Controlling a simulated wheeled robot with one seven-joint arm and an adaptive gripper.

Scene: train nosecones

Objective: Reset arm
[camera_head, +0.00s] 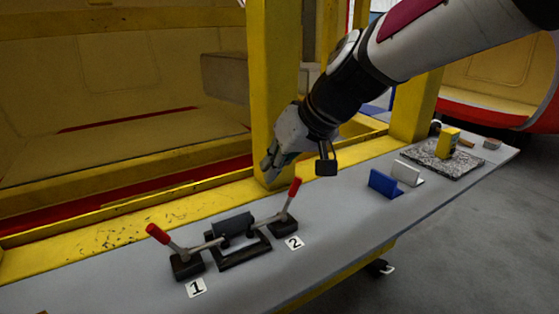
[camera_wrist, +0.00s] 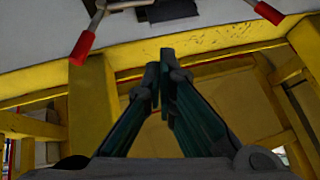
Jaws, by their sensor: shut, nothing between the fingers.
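My gripper (camera_head: 270,172) hangs from my white and black arm in the head view, in front of a yellow post. It is shut with nothing between its fingers. In the wrist view my gripper's fingers (camera_wrist: 160,75) come together over the yellow frame. Below it in the head view is a black fixture (camera_head: 240,240) on the grey bench, with two red-handled levers, one (camera_head: 158,234) by label 1 and one (camera_head: 294,188) by label 2. The gripper is apart from both levers. The red handles also show in the wrist view, left (camera_wrist: 82,48) and right (camera_wrist: 268,13).
The grey bench (camera_head: 340,225) runs along a yellow frame with a yellow post (camera_head: 270,70). A blue block (camera_head: 384,184) and a white block (camera_head: 406,173) stand right of the fixture. Farther right, a yellow item (camera_head: 448,142) is on a speckled mat (camera_head: 460,165). The floor at lower right is clear.

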